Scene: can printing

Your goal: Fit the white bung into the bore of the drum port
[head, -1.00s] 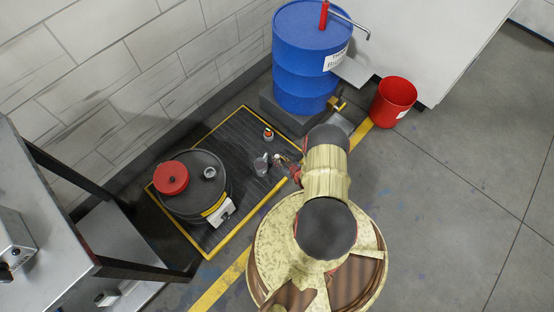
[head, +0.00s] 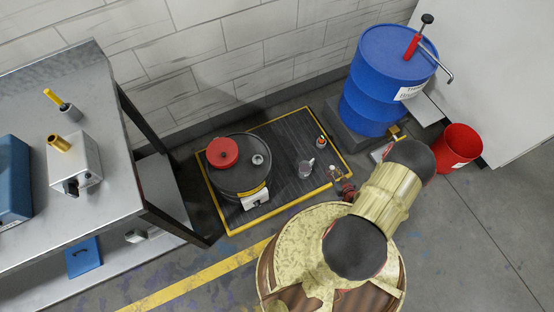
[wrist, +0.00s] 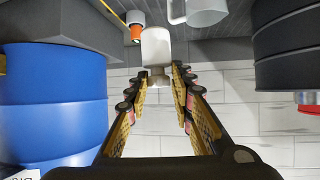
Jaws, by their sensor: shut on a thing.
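My gripper (wrist: 159,78) is shut on the white bung (wrist: 156,47), holding its narrow end between the fingertips in the wrist view. In the head view my gripper (head: 342,185) is low over the front edge of the black tray, and the bung is too small to make out clearly there. The drum port (head: 258,159) is a small pale ring with a dark bore on top of the black drum (head: 240,180), left of my gripper and apart from it. In the wrist view the black drum (wrist: 285,50) is at the right edge; the port is hidden there.
The black tray (head: 285,190) has a yellow rim. A grey jug (head: 306,169) and a small orange-banded bottle (head: 321,142) stand on it. A red cap (head: 222,152) sits on the drum. A blue drum (head: 385,80) and red bucket (head: 458,149) stand right; a metal bench (head: 100,200) left.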

